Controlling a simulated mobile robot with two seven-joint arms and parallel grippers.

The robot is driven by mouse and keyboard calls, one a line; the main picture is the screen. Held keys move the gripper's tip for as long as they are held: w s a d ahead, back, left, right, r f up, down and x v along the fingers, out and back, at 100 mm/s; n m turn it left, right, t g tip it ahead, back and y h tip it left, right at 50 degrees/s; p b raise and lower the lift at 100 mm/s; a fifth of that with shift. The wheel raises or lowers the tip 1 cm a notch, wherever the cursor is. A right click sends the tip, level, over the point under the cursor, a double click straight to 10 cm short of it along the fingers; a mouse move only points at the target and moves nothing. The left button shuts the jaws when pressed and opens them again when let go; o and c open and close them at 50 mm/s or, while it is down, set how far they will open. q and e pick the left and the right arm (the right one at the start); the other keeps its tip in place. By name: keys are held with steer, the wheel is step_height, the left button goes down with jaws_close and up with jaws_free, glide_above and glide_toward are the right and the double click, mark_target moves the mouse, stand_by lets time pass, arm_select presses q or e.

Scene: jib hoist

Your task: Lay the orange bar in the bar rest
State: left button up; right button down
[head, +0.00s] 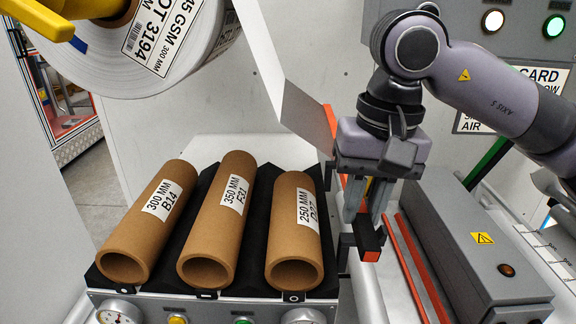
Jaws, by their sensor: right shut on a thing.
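My right gripper (365,222) points down right of the cardboard tubes, its fingers shut on the orange bar (329,119). The bar shows as an orange strip behind the gripper; an orange end face shows just below the black fingertips. Its middle is hidden by the gripper and wrist. I cannot tell for certain which part is the bar rest. Two parallel red-orange strips (408,268) run along the grey surface just right of the gripper. My left gripper is not in view.
Three cardboard tubes (218,215) lie in a black cradle (256,216) left of the gripper. A grey box (470,250) with a warning label stands at right. A large labelled roll (110,70) hangs upper left. A panel with gauges and buttons is in front.

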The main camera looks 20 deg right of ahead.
arm_select(q)
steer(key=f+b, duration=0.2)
steer(key=b, duration=0.1)
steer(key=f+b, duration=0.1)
steer(key=b, duration=0.1)
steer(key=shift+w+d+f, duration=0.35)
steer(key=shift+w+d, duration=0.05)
arm_select(e)
steer(key=s+d+f, duration=0.2)
steer(key=d+f, duration=0.2)
steer(key=f, duration=0.5)
steer(key=shift+s+f+h, duration=0.2)
steer(key=shift+h, duration=0.2)
steer(key=c, duration=0.9)
jaws_free()
steer(key=shift+c, duration=0.2)
steer(key=shift+g, duration=0.3)
